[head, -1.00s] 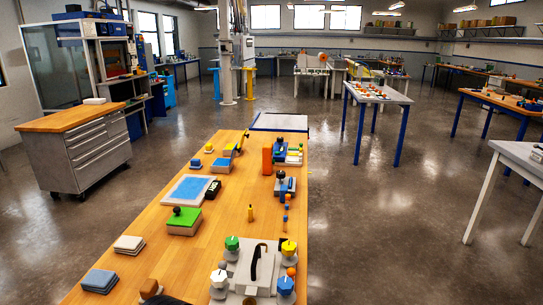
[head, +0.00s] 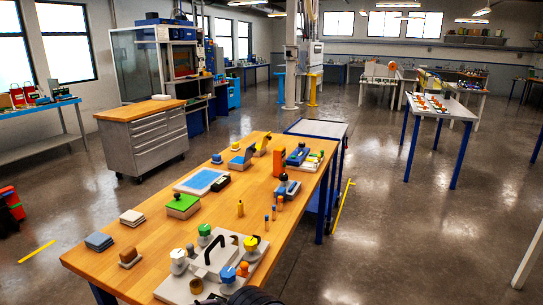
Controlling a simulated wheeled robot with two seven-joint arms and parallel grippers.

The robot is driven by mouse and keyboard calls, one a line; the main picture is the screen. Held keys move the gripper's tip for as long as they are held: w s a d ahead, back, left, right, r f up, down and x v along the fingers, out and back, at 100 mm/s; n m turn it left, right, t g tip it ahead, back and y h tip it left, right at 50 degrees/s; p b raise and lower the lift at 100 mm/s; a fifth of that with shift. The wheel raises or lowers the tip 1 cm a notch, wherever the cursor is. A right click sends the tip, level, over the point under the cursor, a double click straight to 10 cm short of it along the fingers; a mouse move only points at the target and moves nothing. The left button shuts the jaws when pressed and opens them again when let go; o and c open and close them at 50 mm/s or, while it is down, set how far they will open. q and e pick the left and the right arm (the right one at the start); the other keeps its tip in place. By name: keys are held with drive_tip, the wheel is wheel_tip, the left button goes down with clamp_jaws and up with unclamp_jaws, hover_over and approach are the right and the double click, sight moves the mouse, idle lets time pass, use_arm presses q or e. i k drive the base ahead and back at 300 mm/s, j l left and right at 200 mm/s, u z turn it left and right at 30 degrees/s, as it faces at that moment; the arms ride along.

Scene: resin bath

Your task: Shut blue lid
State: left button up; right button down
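A blue block with a dark knob (head: 298,156) sits further right. Neither gripper shows clearly. A dark ribbed shape at the bottom edge seems to be part of my own arm.
A grey plate (head: 208,262) with coloured knobs and a black handle fills the near table end. The blue-and-white tray (head: 202,181), an orange block (head: 279,162) and grey-blue stacked pads (head: 99,241) also stand on the wooden table (head: 150,262). Open floor lies to the right.

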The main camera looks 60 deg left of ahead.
sight(249, 152)
drive_tip(key=i+u, duration=0.25)
drive_tip(key=i+l+u, duration=0.25)
drive_tip(key=i, duration=0.25)
drive_tip(key=i+l+u, duration=0.15)
drive_tip(key=i+u, duration=0.45)
drive_tip(key=u, duration=0.2)
drive_tip(key=i+u, duration=0.25)
drive_tip(key=u, duration=0.25)
drive_tip(key=i+l+u, duration=0.15)
drive_tip(key=i+u, duration=0.15)
drive_tip(key=u, duration=0.2)
drive_tip(key=i+l+u, duration=0.2)
drive_tip(key=u, duration=0.3)
drive_tip(key=i+l+u, duration=0.15)
drive_tip(key=l+u, duration=0.35)
drive_tip(key=i+l+u, duration=0.45)
drive_tip(key=l+u, duration=0.15)
drive_tip(key=i+l+u, duration=0.15)
drive_tip(key=l+u, duration=0.15)
drive_tip(key=i+l+u, duration=0.1)
drive_tip(key=l+u, duration=0.2)
drive_tip(key=l, duration=0.2)
